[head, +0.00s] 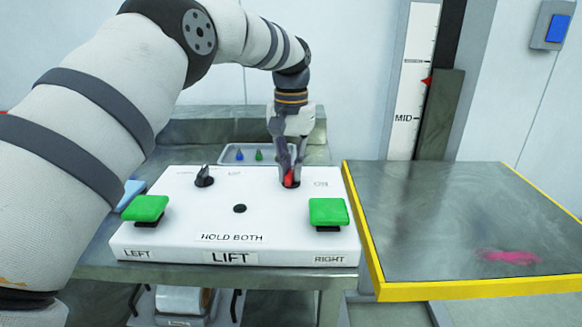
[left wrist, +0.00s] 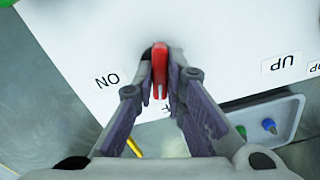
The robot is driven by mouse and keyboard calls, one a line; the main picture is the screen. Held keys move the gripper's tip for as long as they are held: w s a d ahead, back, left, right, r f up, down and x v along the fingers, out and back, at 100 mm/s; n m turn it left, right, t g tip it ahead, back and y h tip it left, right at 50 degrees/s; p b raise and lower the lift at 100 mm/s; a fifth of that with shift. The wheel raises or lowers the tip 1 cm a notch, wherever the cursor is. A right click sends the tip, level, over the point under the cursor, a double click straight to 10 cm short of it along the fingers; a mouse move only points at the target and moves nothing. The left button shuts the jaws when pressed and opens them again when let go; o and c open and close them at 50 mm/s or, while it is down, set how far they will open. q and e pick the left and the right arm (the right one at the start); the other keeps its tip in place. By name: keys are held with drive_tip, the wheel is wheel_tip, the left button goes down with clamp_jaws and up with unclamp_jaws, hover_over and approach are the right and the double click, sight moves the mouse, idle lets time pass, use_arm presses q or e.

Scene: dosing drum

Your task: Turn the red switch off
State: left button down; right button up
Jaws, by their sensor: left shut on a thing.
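The red switch (head: 289,178) stands on the top of the white control box (head: 180,237), near its back right, left of the label "ON". My left gripper (head: 287,170) reaches down from above and is shut on the red switch. In the left wrist view the red switch (left wrist: 160,70) sits between the two fingers of my left gripper (left wrist: 160,88), with "ON" to the left and a partly hidden label below it. My right gripper is not in view.
The box also carries a black knob (head: 204,176) and green buttons at left (head: 145,208) and right (head: 328,212). A tray (head: 233,152) with small blue and green items lies behind. A yellow-edged metal platform (head: 460,220) is at right.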

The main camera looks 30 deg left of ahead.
sight(291, 171)
use_arm(q)
drive_tip(key=shift+n, duration=1.8)
drive_tip(key=c, duration=1.6)
unclamp_jaws()
drive_tip(key=shift+c, duration=0.2)
wheel_tip(291, 171, up, 8)
drive_tip(key=shift+f, duration=0.2)
